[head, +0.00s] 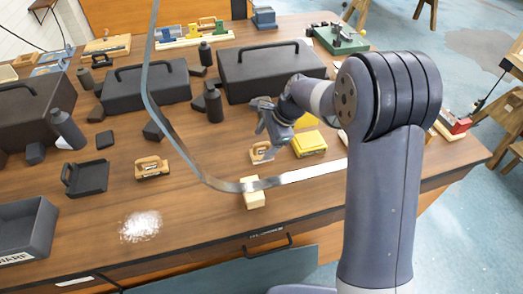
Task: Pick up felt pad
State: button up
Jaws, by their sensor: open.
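I cannot tell for certain which item is the felt pad. A small tan block with a handle (262,152) lies on the workbench (195,215), just below my gripper (266,130) in the picture. A similar tan block with a handle (152,168) lies further left. My gripper is open and points down above the bench, with nothing visible between its fingers. My arm hides part of the bench to the right.
A yellow box (309,143) stands right of my gripper. A bent metal strip (222,186) crosses the bench in front, by a pale block (253,194). Dark toolboxes (268,72) and bottles (213,103) stand behind. White powder (140,226) lies front left.

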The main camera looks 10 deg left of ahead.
aim_at(258, 153)
jog(key=shift+d+p+x, duration=0.15)
jog(key=shift+p+x, duration=0.2)
jog(key=shift+x, duration=0.9)
jog(key=shift+d+p+x, duration=0.1)
jog(key=shift+p+x, duration=0.25)
jog(key=shift+x, duration=0.9)
jog(key=shift+f, duration=0.15)
jog(key=shift+c, duration=0.5)
jog(key=c, duration=1)
notch_tip(258, 153, up, 10)
jog(key=shift+r+b, duration=0.1)
jog(key=shift+b, duration=0.7)
jog(key=o, duration=0.5)
jog(key=c, duration=0.4)
